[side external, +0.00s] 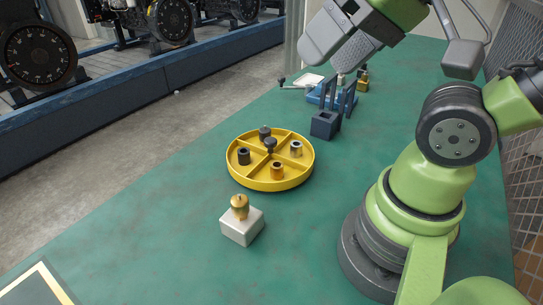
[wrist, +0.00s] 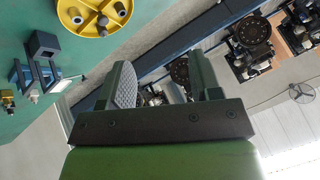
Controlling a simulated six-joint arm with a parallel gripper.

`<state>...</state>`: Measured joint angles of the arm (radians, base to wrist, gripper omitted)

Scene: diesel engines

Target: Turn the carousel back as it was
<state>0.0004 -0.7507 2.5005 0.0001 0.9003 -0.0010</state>
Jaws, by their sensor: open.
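The carousel (side external: 268,184) is a round yellow tray on the green bench. Crossed dividers split it into four compartments, with a dark knob (side external: 270,144) at its centre. A dark part (side external: 264,132) is in the far compartment, a black ring-like part (side external: 243,156) at left, a silver-and-brass part (side external: 296,148) at right and an orange-brass part (side external: 277,170) in the near one. My gripper (side external: 320,57) is open and empty, high above the bench behind the carousel. In the wrist view, the open fingers (wrist: 163,68) point away from the carousel (wrist: 88,31), which is cut off at the top.
A pale block (side external: 242,228) holding a brass part (side external: 240,204) stands in front of the carousel. A dark blue block (side external: 325,124) and a blue fixture with uprights (side external: 349,98) stand behind it. Small brass parts lie farther back. The left bench is mostly clear.

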